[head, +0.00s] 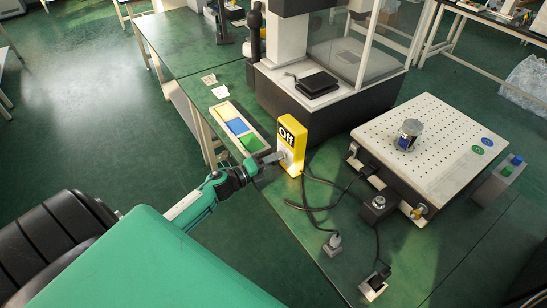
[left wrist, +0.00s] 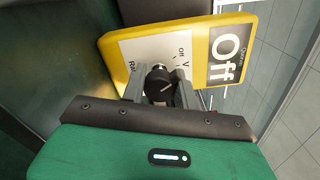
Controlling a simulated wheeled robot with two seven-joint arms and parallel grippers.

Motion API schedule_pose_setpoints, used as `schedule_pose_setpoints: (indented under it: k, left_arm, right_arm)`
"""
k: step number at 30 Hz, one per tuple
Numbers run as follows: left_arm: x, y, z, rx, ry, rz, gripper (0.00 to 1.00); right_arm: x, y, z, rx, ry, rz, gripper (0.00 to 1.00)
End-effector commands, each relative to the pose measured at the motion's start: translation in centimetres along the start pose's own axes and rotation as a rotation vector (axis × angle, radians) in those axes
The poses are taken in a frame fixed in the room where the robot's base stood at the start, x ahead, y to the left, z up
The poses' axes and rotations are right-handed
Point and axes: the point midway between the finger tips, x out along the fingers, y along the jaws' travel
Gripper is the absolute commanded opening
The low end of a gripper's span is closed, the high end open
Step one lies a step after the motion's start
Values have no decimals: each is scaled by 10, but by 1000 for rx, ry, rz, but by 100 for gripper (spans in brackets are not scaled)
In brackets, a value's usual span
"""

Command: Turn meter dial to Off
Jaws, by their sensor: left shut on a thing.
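In the head view the fingers largely hide the dial. My right gripper is not in view.
A tray of coloured blocks (head: 236,126) lies left of the meter. A dark machine with clear panels (head: 320,105) stands behind it. A perforated white plate (head: 440,140) is at right. Black cables (head: 318,207) lie on the bench between meter and plate.

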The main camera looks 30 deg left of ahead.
Motion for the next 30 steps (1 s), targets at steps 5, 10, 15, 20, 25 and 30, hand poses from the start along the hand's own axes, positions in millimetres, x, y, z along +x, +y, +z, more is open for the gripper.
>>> schedule_pose_setpoints:
  k: [5,10,15,20,25,30]
  left_arm:
    - [0,-2,3,-58,-3,-2,8]
    - [0,-2,3,-84,-4,-2,8]
    - [0,-2,4,-90,-5,-2,8]
    - [0,-2,4,-89,-6,-2,8]
    - [0,-2,4,-88,-7,-2,49]
    - [0,-1,3,-89,-4,-1,53]
  right_arm:
    - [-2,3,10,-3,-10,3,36]
    - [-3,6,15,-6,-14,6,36]
    - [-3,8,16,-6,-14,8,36]
    - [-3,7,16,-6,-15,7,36]
    - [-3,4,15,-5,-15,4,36]
    - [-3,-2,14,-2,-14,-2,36]
